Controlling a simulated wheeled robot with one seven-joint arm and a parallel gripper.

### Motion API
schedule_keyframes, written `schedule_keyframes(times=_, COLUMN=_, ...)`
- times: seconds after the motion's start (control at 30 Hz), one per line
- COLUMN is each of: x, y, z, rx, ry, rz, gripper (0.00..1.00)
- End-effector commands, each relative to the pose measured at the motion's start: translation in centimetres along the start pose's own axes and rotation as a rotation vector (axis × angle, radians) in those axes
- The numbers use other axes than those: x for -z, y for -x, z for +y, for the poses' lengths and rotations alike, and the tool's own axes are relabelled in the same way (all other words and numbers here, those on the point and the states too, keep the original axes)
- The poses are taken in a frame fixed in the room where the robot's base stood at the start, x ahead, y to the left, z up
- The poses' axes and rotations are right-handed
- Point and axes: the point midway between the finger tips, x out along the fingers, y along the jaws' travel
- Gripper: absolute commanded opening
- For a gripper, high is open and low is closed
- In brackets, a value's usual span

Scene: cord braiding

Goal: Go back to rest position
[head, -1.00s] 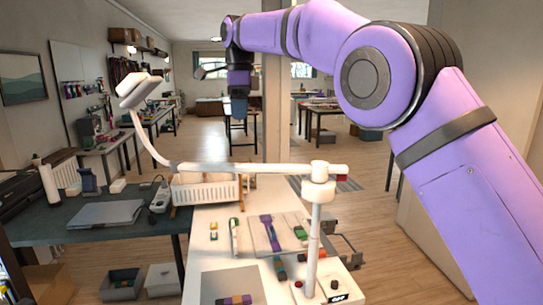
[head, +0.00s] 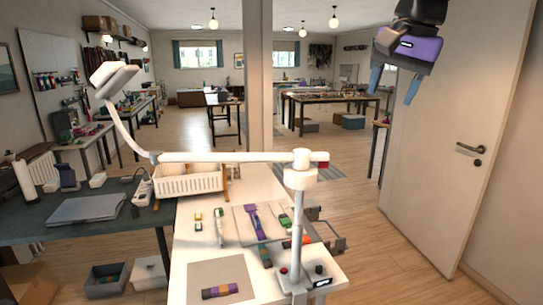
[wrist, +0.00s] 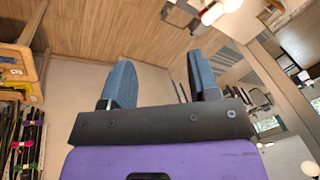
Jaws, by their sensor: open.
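My gripper (head: 393,84) hangs at the upper right of the head view, high up in front of the door, well away from the table. Its two blue fingers are apart with nothing between them. On the white table (head: 185,245) lie a purple braided cord (head: 255,222) on a board and a multicoloured cord bundle (head: 220,290) on a grey mat.
A white post with a boom (head: 230,157) stands at the table's right side. A white basket (head: 190,181) is behind. A door (head: 455,150) is at the right. Open floor lies between.

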Motion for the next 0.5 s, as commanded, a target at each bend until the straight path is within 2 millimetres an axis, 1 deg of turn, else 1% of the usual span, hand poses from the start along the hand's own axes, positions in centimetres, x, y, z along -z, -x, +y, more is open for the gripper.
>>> schedule_keyframes(times=0.03, x=-0.9, y=0.1, z=2.2, rx=0.006, ry=0.038, rz=0.017, gripper=0.55)
schedule_keyframes(times=0.2, x=-4.1, y=-0.8, z=8.3, rx=0.012, ry=0.194, rz=0.069, gripper=0.55)
schedule_keyframes(times=0.27, x=-5.4, y=-1.4, z=10.4, rx=0.010, ry=0.251, rz=0.088, gripper=0.55)
schedule_keyframes(times=0.4, x=-8.5, y=-3.1, z=14.8, rx=-0.003, ry=0.381, rz=0.133, gripper=0.55)
schedule_keyframes(times=0.5, x=-10.5, y=-4.5, z=17.4, rx=-0.016, ry=0.463, rz=0.162, gripper=0.55)
